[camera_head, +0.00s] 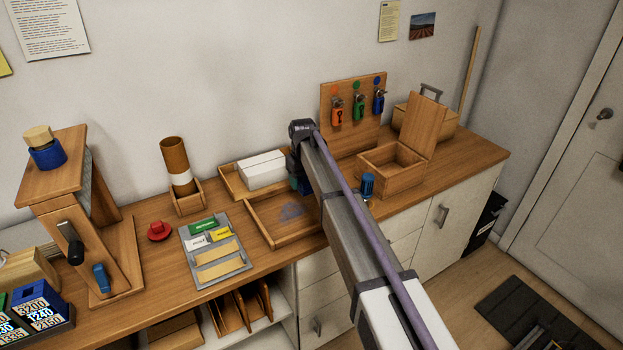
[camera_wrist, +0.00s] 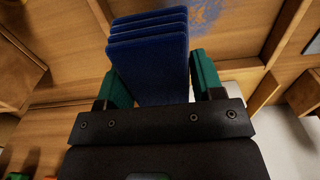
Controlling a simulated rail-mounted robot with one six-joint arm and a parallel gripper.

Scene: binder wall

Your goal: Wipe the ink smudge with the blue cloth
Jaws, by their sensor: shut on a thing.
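The ink smudge (camera_head: 291,211) is a faint blue patch on the floor of a shallow wooden tray (camera_head: 262,233). It also shows at the top of the wrist view (camera_wrist: 195,14). My gripper (camera_wrist: 150,85) has green fingers, shut on the folded blue cloth (camera_wrist: 150,48). The cloth's folded layers point toward the smudge in the wrist view, just short of it in the picture. I cannot tell whether the cloth touches the tray. In the head view my arm hides most of the gripper and cloth, at the tray's right side.
A white box (camera_head: 262,170) sits in another tray behind. An open wooden box (camera_head: 392,168) and a blue object (camera_head: 367,186) stand right of my arm. A grey card tray (camera_head: 215,248) and red stamp-like item (camera_head: 159,231) lie left.

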